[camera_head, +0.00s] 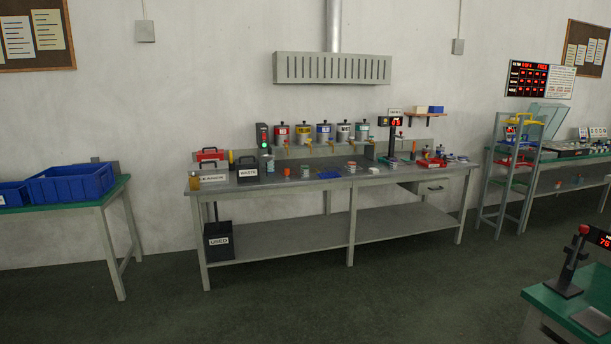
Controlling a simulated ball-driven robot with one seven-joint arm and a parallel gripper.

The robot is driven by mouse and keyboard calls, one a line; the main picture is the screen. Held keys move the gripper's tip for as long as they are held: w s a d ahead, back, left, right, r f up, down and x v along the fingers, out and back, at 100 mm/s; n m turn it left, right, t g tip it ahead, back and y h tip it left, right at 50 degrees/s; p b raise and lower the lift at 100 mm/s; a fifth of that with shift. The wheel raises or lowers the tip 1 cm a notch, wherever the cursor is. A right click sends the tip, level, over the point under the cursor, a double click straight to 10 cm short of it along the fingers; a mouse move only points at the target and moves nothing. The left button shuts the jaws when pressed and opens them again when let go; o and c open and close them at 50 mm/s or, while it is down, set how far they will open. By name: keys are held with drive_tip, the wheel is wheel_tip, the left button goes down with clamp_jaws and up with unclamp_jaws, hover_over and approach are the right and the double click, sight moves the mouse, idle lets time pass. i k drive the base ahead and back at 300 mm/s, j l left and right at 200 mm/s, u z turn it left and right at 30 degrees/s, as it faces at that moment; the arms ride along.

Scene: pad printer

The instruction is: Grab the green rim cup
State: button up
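The long grey workbench (320,187) stands against the back wall, some way off across the floor. Several small cups or jars stand on it. One pale cup with a greenish band (305,171) sits near the bench's middle. A stack with green and red bands (351,167) stands to its right, and a small orange-red item (287,172) to its left. They are too small to tell which has a green rim. My gripper is not in view.
Five labelled canisters with taps (325,133) line the bench's back. A green table with blue bins (70,184) stands left, a shelf ladder (512,170) right, and a green table (571,302) near right. Floor between is clear.

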sight(304, 168)
drive_tip(key=i+j+u, duration=0.25)
drive_tip(key=i, duration=0.9)
drive_tip(key=i+u, duration=0.25)
drive_tip(key=i, duration=0.95)
drive_tip(key=i+j, duration=0.1)
drive_tip(key=i, duration=1.8)
